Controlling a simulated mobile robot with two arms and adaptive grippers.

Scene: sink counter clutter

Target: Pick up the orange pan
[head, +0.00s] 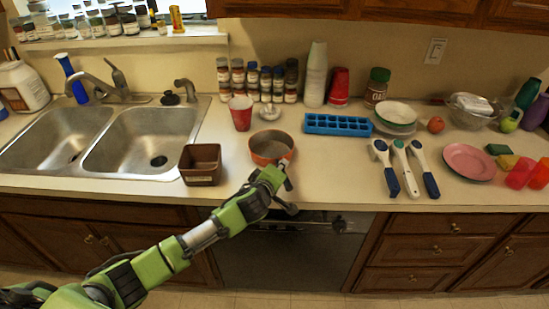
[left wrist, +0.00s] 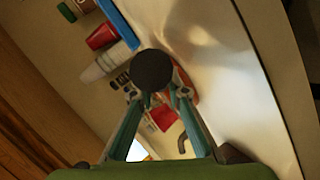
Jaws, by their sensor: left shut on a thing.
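The orange pan (head: 270,148) is round with a grey inside and appears level at the counter's middle. I cannot tell whether its base touches the counter. My left gripper (head: 287,176) reaches in from the lower left to the pan's near right side, at the front edge of the counter. It is shut on the pan's handle. In the left wrist view, the dark round handle end (left wrist: 152,70) sits between the fingertips of the gripper (left wrist: 158,98) and hides most of the pan. A strip of the orange pan (left wrist: 186,88) shows behind it. My right gripper is not in view.
A brown square container (head: 201,168) stands left of the pan, beside the double sink (head: 128,150). A red cup (head: 241,113) is behind it. A blue ice tray (head: 338,125) lies behind right. Several white-and-blue utensils (head: 400,165) lie farther right. Counter between pan and utensils is clear.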

